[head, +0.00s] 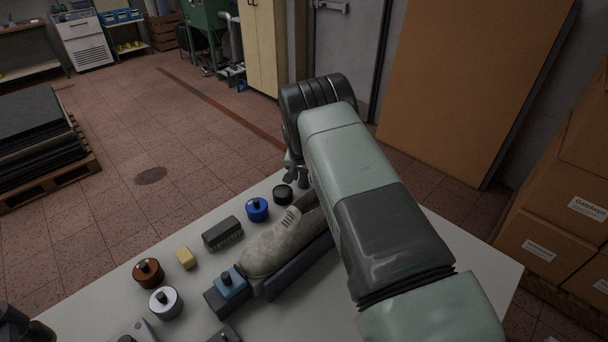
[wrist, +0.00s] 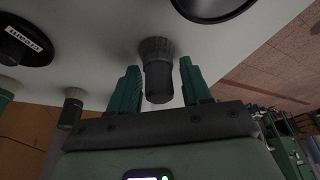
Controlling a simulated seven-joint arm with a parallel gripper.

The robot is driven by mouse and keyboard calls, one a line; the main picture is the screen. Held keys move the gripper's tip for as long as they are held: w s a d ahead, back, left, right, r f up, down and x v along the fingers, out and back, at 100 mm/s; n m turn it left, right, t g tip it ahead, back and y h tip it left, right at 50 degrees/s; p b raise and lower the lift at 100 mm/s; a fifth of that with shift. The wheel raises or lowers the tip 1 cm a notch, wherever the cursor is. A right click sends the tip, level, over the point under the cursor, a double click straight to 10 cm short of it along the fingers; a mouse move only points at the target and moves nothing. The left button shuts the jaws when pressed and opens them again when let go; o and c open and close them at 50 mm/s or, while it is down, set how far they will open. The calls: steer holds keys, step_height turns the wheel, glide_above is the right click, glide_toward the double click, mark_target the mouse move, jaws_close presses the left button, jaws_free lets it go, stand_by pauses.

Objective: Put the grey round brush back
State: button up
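The grey round brush (wrist: 158,80) shows in the wrist view, with a dark handle and a ribbed grey collar at its white-surface end. It looks upright against the white table top (wrist: 105,60). My gripper (wrist: 163,85) has its two green fingers on either side of the handle, with a visible gap on both sides, so it is open around the brush and not touching it. In the head view my gripper (head: 295,180) is at the table's far edge, partly hidden by my arm. I cannot make out the brush there.
Another round brush (wrist: 72,108) with pale bristles stands nearby. A black tin (head: 283,195) and a blue tin (head: 257,210) are close to my gripper. A shoe (head: 275,245), a dark block brush (head: 222,234), a yellow block (head: 186,258) and brown (head: 148,273) and white (head: 166,303) tins lie nearer.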

steer(key=shift+o, duration=0.6)
steer(key=shift+r, duration=0.1)
steer(key=shift+r, duration=0.2)
steer(key=s+d+v, duration=0.1)
steer(key=d+v, duration=0.2)
steer(key=v, duration=1.1)
steer(key=d+v, duration=0.3)
steer(key=v, duration=1.2)
steer(key=s+d+r+n+t+y, duration=0.1)
steer(key=s+d+r, duration=0.2)
steer(key=s+r, duration=0.75)
steer(key=s+d+r+n, duration=0.1)
steer(key=s+d+r, duration=0.1)
steer(key=s, duration=1.1)
steer(key=s+d+r+n+t, duration=0.1)
steer(key=s+d+r, duration=0.1)
steer(key=s, duration=1.1)
steer(key=shift+s+d+r, duration=0.15)
steer(key=shift+s+d, duration=0.15)
steer(key=shift+d, duration=0.25)
